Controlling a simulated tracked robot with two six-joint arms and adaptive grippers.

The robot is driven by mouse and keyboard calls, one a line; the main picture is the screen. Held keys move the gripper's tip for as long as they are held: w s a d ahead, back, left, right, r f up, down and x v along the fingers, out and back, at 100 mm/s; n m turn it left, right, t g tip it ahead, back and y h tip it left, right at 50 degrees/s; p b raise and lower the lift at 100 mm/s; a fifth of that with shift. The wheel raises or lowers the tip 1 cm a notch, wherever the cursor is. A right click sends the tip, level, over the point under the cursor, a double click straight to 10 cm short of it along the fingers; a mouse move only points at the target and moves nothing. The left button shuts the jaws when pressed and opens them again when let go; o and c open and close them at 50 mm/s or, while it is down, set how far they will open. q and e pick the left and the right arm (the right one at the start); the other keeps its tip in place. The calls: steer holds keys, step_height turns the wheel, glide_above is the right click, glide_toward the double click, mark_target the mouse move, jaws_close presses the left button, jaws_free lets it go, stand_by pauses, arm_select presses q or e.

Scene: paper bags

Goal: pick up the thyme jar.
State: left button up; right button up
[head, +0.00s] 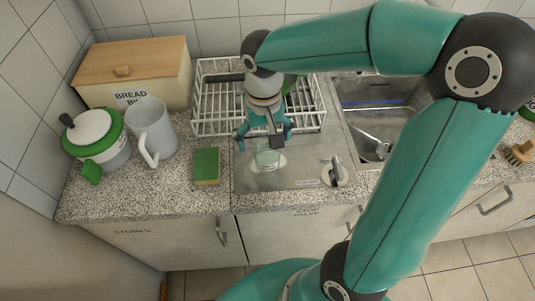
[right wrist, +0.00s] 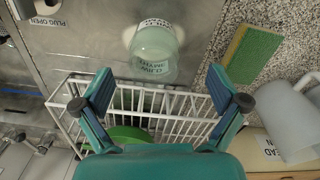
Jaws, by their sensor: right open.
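The thyme jar (head: 267,158) is a small pale-green clear jar on the metal drainer beside the sink, partly behind my right gripper in the head view. In the right wrist view the jar (right wrist: 153,55) shows its label, with "WILD THYME" legible upside down. A pale oval patch shows around its foot. My right gripper (head: 265,138) is open and empty, pointing down by the front of the white dish rack. In the right wrist view the jar lies just beyond the gap between the open fingertips (right wrist: 159,82), and no contact shows. My left gripper is in neither view.
The white wire rack (head: 212,100) stands behind the jar, with a green item inside (right wrist: 128,138). A green sponge (head: 206,166) lies left, near a grey-white jug (head: 152,130). A plug knob (head: 334,173) is at right, before the sink (head: 385,105). My right arm covers much of the right side.

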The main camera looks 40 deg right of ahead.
steer(key=shift+f, duration=0.6)
steer(key=f, duration=0.4)
steer(key=shift+s+d+p, duration=0.25)
steer(key=shift+s+p, duration=0.1)
steer(key=shift+p, duration=0.05)
steer(key=shift+f, duration=0.5)
steer(key=c, duration=1.3)
steer(key=shift+w+r, duration=0.1)
steer(key=shift+r, duration=0.05)
steer(key=shift+c, duration=0.2)
